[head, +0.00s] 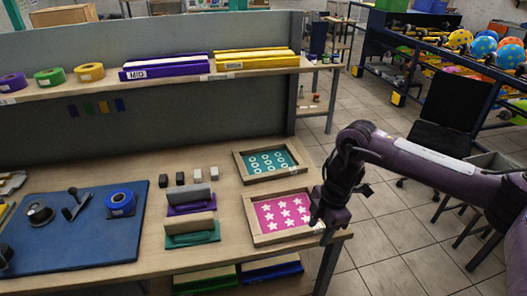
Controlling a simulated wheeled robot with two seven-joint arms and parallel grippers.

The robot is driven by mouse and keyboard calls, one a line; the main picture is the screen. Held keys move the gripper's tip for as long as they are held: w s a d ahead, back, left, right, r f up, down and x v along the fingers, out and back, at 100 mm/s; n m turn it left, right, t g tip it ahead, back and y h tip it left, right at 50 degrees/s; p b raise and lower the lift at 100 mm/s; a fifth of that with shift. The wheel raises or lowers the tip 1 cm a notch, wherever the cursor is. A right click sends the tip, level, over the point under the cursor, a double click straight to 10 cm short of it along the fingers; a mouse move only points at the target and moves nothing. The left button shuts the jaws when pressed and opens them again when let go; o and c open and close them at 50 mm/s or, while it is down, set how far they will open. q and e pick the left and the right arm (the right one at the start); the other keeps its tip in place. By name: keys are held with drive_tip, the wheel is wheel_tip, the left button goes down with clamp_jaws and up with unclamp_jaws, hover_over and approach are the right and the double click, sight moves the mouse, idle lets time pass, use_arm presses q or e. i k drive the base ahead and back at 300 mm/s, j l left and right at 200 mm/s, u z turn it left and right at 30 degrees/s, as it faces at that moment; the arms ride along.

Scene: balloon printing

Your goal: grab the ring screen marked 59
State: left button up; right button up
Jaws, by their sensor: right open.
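The ring screen (249,172) is a wooden frame with a teal panel of white rings, lying flat at the right back of the table. A small white label is on its front edge, but I cannot read its number. A second screen (261,238), pink with white stars, lies in front of it. My right gripper (318,220) is open and empty at the right edge of the pink screen, in front of the ring screen. It hides part of the pink screen's right side; I cannot tell whether it touches. My left gripper is not clearly in view.
A blue mat (80,246) holds tape and tools. An upper shelf (165,80) carries tape rolls and long bars. A dark chair stands right.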

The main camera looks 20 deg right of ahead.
sight(276, 160)
drive_tip(key=i, duration=1.15)
